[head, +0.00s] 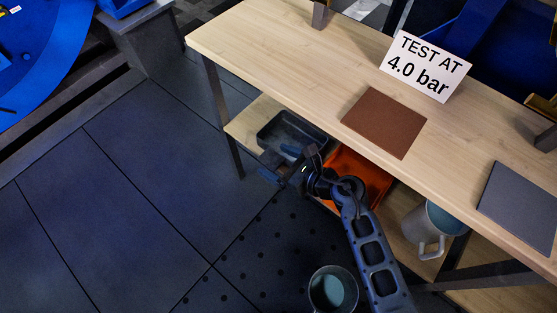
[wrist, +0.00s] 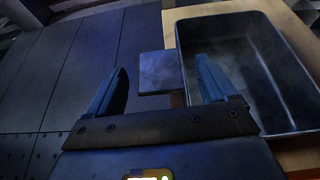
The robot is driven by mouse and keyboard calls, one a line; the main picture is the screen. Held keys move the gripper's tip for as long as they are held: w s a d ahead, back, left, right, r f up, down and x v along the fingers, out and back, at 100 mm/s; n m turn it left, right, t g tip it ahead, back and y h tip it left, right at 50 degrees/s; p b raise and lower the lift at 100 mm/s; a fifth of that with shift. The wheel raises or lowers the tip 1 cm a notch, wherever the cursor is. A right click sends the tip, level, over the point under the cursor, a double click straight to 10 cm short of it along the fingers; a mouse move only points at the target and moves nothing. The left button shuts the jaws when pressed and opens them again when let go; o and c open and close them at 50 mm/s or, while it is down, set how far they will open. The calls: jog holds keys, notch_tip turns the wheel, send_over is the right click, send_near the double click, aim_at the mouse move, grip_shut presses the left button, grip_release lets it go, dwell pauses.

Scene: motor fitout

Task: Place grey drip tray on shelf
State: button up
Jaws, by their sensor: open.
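The grey drip tray (head: 283,126) is a dark, open, rectangular tray on the left end of the wooden lower shelf under the bench. In the wrist view the tray (wrist: 247,62) fills the right side, with a flat square grey tab (wrist: 160,72) on its left side. My gripper (head: 280,164) is at the shelf's front edge by the tray. In the wrist view my gripper (wrist: 162,82) is open, with the tab between and slightly beyond its fingers. I cannot tell whether either finger touches the tab or tray.
An orange tray (head: 362,174) lies on the lower shelf to the right, partly hidden by my arm. A grey jug (head: 424,232) stands further right. On the bench top (head: 280,60) are a brown mat (head: 385,122), a grey mat (head: 520,205) and a sign (head: 425,66).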

jog(key=shift+r, duration=0.25)
jog(key=p+v, duration=0.3)
jog(key=v, duration=0.9)
jog(key=shift+s+f, duration=0.1)
jog(key=s+d+r+n+t+h, duration=0.2)
jog(key=s+d+r+n+h, duration=0.1)
jog(key=s+r+n, duration=0.4)
jog(key=s+d+r+n+t+h, duration=0.2)
jog(key=s+d+r+n+h, duration=0.2)
jog(key=s, duration=0.9)
jog(key=s+d+r+n+t+h, duration=0.2)
jog(key=s+d+r+n, duration=0.4)
jog(key=s+r+n, duration=0.3)
jog(key=shift+s+d+r+n+t+h, duration=0.35)
jog(key=shift+r+n+h, duration=0.55)
jog(key=shift+r+n, duration=1.2)
